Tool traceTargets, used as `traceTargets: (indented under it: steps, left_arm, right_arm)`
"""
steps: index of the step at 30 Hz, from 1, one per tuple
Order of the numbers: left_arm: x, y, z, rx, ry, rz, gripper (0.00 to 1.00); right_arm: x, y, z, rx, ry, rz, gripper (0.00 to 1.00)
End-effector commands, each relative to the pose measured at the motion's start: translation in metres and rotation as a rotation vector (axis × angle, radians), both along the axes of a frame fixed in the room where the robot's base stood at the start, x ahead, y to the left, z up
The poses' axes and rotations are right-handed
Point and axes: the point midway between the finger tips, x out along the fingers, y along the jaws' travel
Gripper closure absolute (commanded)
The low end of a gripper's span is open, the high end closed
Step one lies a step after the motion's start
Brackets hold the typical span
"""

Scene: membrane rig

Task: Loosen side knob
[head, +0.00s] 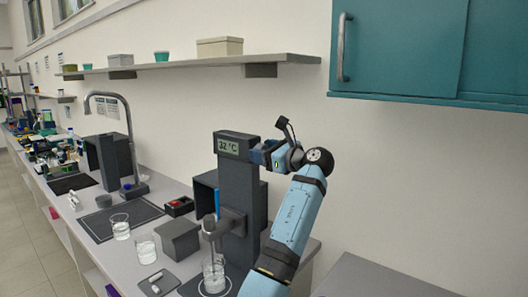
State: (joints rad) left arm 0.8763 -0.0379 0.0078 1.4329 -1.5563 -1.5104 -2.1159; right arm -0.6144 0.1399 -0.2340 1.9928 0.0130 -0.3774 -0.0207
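The membrane rig is a dark grey upright column (238,195) with a display at its top reading about 32 °C. A side arm on the column holds a rod down into a glass beaker (214,274) on a round plate. My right gripper is out of view.
Two glass beakers (145,248) and a grey block (179,239) stand left of the rig. A sink tap (130,130) is further left. A shelf (200,63) and a teal cabinet (400,45) hang above. The wall right of my arm is clear.

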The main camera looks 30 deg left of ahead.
Motion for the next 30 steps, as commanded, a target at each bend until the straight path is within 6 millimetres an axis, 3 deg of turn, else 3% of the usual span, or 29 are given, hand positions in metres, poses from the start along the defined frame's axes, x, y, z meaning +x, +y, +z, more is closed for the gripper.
traceTargets:
  steps: [1, 4, 5, 17, 30]
  left_arm:
    - [0.0, -0.0001, 0.0, 0.0, 0.0, 0.0, 0.54]
    - [0.0, -0.0002, 0.0, 0.0, 0.0, 0.0, 0.77]
    - [0.0, -0.0002, 0.0, 0.0, 0.0, 0.0, 0.8]
    - [-0.0003, -0.0003, 0.0007, -0.005, -0.068, 0.0, 0.8]
    - [-0.0011, -0.0002, 0.0001, -0.033, -0.422, 0.0, 0.8]
  right_arm:
    - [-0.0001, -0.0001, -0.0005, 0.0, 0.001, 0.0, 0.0]
    - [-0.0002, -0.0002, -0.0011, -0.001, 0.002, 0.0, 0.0]
    - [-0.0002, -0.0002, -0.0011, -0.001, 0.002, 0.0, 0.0]
    - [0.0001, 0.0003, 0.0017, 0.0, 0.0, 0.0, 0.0]
    - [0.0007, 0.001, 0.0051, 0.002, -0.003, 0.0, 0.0]
